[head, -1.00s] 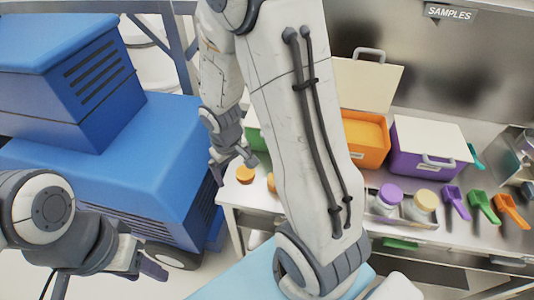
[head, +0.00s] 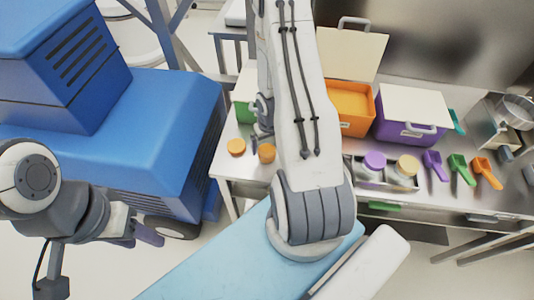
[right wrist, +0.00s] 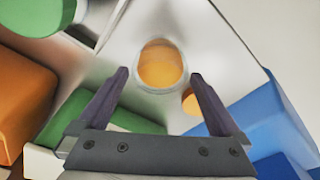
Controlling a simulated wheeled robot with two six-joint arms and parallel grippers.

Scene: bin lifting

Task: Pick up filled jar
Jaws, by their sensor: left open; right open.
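A clear-rimmed jar with orange showing inside (right wrist: 160,65) stands upright between and beyond the fingers of my right gripper in the right wrist view, untouched. A second orange round thing (right wrist: 189,102) is partly behind the right-hand finger. In the head view two small orange-topped jars, one at the left (head: 236,147) and one closer to my arm (head: 267,153), stand at the table's left end. My right gripper (head: 258,138) is open and empty, pointing down by them, partly hidden by my arm. My left gripper (head: 148,234) is open and empty, far from the table.
Green (head: 243,103), orange (head: 349,112) and purple (head: 408,125) bins stand along the back. A rack with a purple-lidded jar (head: 374,162) and a tan-lidded jar (head: 407,166) is at the front. Several scoops (head: 463,171) lie right. A blue machine (head: 175,130) stands left.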

